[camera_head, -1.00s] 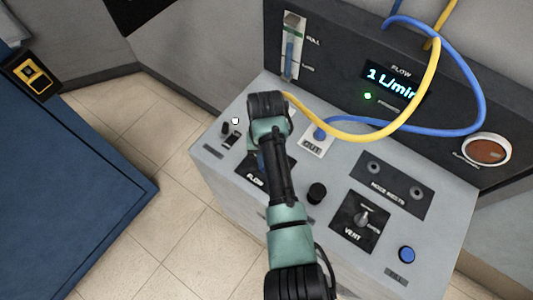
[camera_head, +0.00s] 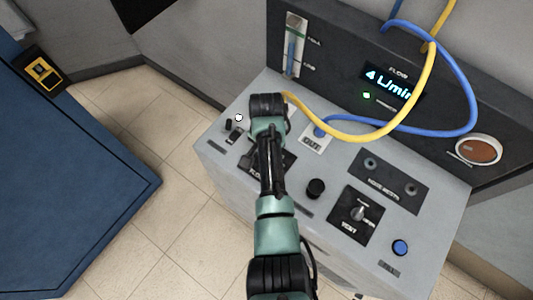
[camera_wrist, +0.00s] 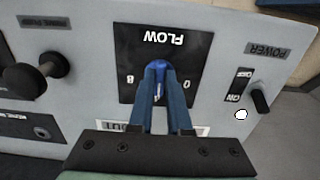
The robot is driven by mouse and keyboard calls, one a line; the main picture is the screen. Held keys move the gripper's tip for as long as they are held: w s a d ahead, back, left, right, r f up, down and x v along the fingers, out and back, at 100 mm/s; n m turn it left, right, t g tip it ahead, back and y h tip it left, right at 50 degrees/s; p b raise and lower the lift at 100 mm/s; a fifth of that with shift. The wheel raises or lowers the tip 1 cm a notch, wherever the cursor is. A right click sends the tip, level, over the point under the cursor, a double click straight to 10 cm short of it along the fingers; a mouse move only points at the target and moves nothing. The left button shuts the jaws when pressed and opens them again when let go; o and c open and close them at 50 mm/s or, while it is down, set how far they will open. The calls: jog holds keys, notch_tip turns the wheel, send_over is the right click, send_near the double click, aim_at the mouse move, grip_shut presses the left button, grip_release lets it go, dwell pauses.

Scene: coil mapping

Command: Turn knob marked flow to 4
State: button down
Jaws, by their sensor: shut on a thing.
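The flow knob (camera_wrist: 158,72) is blue and sits on a black plate (camera_wrist: 187,42) marked FLOW, with 8 and 0 at its sides, upside down in the wrist view. My gripper (camera_wrist: 160,88) is shut on the knob, its blue fingers on either side of it. In the head view my arm hides the knob and most of its plate (camera_head: 287,163). The flow display (camera_head: 389,82) on the back panel reads 4 L/min in blue, with a lit green lamp (camera_head: 367,96) below it.
A yellow hose (camera_head: 352,136) and a blue hose (camera_head: 472,100) loop close to my gripper's right. A power switch (camera_wrist: 259,101) is beside the flow plate.

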jog(key=shift+w, duration=0.1)
dwell(0.3)
jog(key=c, duration=0.9)
grip_release()
jog(key=shift+o, duration=0.2)
jog(key=shift+r, duration=0.1)
notch_tip(320, 180, up, 13)
